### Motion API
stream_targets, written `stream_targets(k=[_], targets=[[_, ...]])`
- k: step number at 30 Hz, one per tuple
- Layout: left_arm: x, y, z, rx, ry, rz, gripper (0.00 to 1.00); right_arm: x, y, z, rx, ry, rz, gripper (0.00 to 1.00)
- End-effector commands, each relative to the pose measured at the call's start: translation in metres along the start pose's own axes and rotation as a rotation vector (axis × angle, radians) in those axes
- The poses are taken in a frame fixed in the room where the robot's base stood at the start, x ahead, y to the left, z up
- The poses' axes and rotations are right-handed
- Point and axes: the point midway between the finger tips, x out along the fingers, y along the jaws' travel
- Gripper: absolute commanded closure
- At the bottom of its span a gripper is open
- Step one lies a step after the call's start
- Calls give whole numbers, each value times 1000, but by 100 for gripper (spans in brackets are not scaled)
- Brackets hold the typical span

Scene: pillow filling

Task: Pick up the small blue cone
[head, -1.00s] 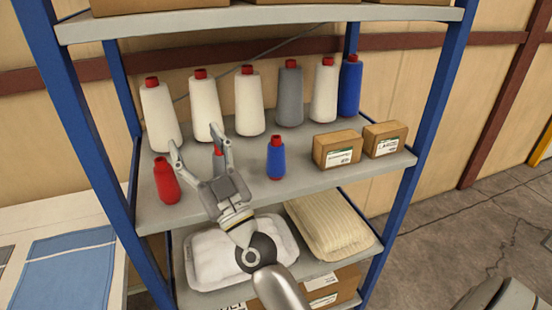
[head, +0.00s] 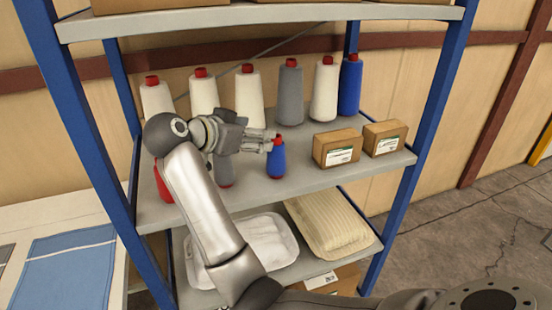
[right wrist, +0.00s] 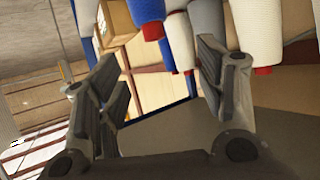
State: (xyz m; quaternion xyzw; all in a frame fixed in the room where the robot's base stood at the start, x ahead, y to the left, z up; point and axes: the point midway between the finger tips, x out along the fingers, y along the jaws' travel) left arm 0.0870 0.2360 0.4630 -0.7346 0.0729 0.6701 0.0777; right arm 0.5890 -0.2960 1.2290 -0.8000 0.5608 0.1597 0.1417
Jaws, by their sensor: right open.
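The small blue cone (head: 276,160), with a red top, stands upright on the middle shelf (head: 330,180), in front of the taller cones. My right gripper (head: 270,140) lies sideways just left of its top, fingers pointing right. The fingertips overlap the cone's top in the head view; I cannot tell if they touch. In the right wrist view the gripper (right wrist: 160,75) is open, with nothing gripped. Blue cones (right wrist: 145,10) show there upside down; I cannot tell which is the small one. My left gripper is not in view.
Tall white, grey (head: 290,92) and blue (head: 349,85) cones line the back. A small grey cone (head: 225,175) and red cone (head: 163,185) are partly behind my arm. Two boxes (head: 337,149) stand right. Pillows (head: 330,222) lie below. Blue posts (head: 425,130) flank the shelf.

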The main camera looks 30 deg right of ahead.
Motion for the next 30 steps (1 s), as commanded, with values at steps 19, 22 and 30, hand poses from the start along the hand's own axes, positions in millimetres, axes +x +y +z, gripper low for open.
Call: stream_targets(k=[19,22,30], targets=[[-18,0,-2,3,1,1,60,56,1,13,-53,-73,10,37],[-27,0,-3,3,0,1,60,70,5,13,-54,-72,13,37],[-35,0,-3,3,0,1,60,101,6,18,-51,-72,9,37]])
